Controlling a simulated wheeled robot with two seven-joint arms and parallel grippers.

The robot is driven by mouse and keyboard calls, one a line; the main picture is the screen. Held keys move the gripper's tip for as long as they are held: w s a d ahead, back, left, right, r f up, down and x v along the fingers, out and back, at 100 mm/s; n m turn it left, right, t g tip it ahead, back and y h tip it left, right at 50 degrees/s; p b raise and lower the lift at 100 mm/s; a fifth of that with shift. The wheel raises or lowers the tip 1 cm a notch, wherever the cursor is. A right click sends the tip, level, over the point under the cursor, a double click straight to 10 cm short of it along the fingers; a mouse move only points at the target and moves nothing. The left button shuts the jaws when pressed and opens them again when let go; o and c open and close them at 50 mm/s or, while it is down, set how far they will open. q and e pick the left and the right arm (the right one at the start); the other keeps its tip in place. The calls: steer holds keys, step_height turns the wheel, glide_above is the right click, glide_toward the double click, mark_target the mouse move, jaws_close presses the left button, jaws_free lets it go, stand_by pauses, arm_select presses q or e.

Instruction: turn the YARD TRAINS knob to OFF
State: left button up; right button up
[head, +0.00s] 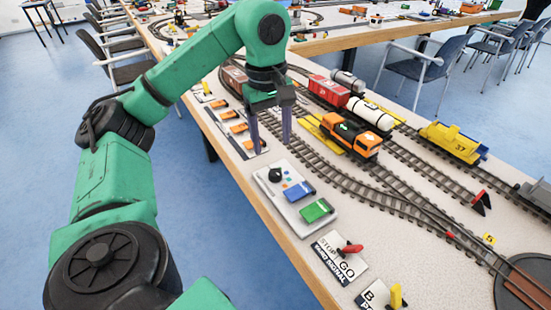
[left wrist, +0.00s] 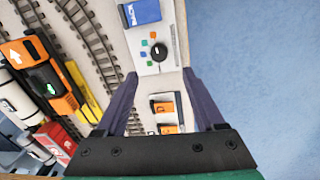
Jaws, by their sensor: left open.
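The black knob (head: 275,174) sits on a pale control panel (head: 297,222) near the table's front edge, with small blue and orange marks beside it. In the left wrist view the knob (left wrist: 158,51) lies ahead of the fingertips, with green, blue and orange marks beside it. Its lettering is too small to read. My left gripper (head: 270,150) points down above the table, just beyond the panel, open and empty. In the left wrist view its two fingers (left wrist: 160,75) are spread wide, and the knob is not between them. My right gripper is not in view.
A blue block (head: 299,191) and a green block (head: 316,210) sit on the panel. A red lever (head: 350,249) stands by the STOP/GO plate. Tracks with an orange locomotive (head: 350,136) run behind. Orange switches (head: 238,127) line the edge beyond the gripper.

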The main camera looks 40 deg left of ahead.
mark_target(275, 172)
arm_select(q)
steer(key=f+b, duration=0.1)
steer(key=f, duration=0.3)
steer(key=shift+w, duration=0.2)
step_height(275, 172, down, 6)
steer(key=shift+w+r+b, duration=0.15)
steer(key=shift+b, duration=0.4)
steer(key=shift+d, duration=0.1)
jaws_close()
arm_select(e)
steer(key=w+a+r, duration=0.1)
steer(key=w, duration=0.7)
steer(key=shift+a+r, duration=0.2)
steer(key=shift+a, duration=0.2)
